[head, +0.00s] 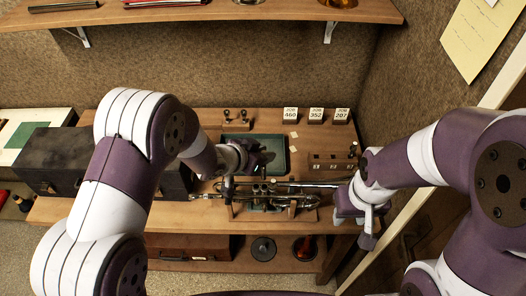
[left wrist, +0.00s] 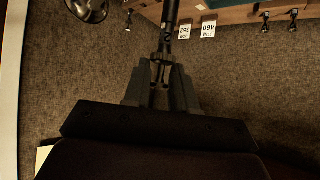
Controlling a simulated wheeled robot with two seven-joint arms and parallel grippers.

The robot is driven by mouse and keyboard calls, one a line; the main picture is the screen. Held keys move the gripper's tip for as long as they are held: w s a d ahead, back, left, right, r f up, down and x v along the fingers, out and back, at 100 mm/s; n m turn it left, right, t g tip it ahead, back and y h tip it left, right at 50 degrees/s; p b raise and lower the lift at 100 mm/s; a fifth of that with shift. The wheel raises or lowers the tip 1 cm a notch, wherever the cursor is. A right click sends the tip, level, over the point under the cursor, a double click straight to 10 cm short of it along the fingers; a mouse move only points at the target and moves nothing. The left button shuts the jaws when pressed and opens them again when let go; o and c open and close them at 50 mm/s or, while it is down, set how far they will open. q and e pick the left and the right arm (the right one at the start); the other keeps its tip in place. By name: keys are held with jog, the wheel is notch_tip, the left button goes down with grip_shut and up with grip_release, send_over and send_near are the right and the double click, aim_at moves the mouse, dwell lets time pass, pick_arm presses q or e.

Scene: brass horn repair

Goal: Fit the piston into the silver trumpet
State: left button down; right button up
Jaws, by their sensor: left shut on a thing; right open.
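The silver trumpet (head: 300,186) lies horizontally in a stand on the wooden bench. My left gripper (head: 238,158) is above the bench, over the left side of the green tray and behind the trumpet's left part. In the left wrist view its fingers (left wrist: 162,84) are shut on a thin dark rod that widens into a dark cylinder (left wrist: 171,14), which looks like the piston. In the head view the held piece is hard to make out against the arm and tray. My right gripper (head: 362,222) is open and empty at the bench's right end, beside the trumpet.
The green tray (head: 273,158) sits behind the trumpet. A wooden block (head: 333,163) and numbered job cards (head: 315,115) stand to the right. Two small dark knobbed pieces (head: 235,116) stand at the back. A black case (head: 57,158) is at the left. A shelf (head: 220,12) hangs above.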

aim_at(262, 176)
pick_arm(q)
jog(key=f, duration=0.1)
jog(key=f+b, duration=0.2)
jog(key=shift+w+d+f, duration=0.25)
jog(key=shift+w+f, duration=0.1)
jog(key=shift+f, duration=0.15)
jog(key=shift+s+a, duration=0.15)
jog(key=shift+s, duration=0.05)
jog(key=shift+w, duration=0.1)
dwell(0.8)
jog(key=shift+f+b, duration=2.75)
jog(key=shift+f, duration=0.7)
jog(key=shift+r, duration=0.15)
